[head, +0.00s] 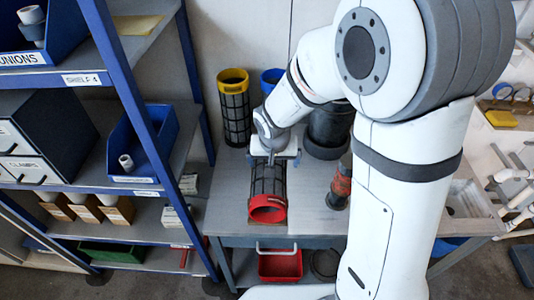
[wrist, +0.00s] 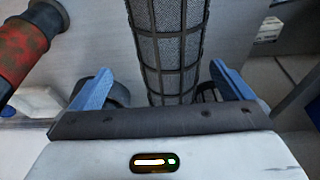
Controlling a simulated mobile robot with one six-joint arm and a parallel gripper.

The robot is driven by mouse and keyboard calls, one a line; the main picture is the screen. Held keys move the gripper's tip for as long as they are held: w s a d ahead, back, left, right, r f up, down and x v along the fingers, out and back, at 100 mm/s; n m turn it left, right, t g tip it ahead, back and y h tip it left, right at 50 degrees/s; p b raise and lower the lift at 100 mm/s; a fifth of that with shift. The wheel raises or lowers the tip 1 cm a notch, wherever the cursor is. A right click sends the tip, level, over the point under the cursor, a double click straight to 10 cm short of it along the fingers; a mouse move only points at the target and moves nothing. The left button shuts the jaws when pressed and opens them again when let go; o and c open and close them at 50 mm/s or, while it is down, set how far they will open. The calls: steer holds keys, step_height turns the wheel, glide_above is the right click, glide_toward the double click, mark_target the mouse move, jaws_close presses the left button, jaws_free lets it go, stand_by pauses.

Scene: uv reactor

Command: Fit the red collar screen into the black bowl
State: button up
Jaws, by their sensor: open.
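The red collar screen (head: 268,183) lies on its side on the grey table, its open red collar facing the front edge. Its black mesh body (wrist: 168,45) runs between my finger tips in the wrist view; the collar is out of that view. My gripper (head: 273,157) is open over the screen's far part, with one blue finger on each side (wrist: 160,72). I see no finger closed on the mesh; contact is unclear. A black bowl (head: 328,135) stands upright behind and right of the screen, partly hidden by my arm.
A yellow-collared screen (head: 234,105) and a blue-collared one (head: 271,78) stand at the table's back. A red and black object (head: 340,187) stands right of the screen, close by. Blue-framed shelves (head: 130,85) border the left. A red bin (head: 280,265) sits below the table.

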steer(key=shift+w+a+f, duration=0.3)
steer(key=shift+a+f, duration=0.45)
steer(key=x, duration=0.7)
steer(key=shift+w+d+f, duration=0.1)
steer(key=shift+f, duration=0.2)
steer(key=shift+c, duration=0.6)
steer(key=shift+r, duration=0.1)
steer(key=c, duration=0.8)
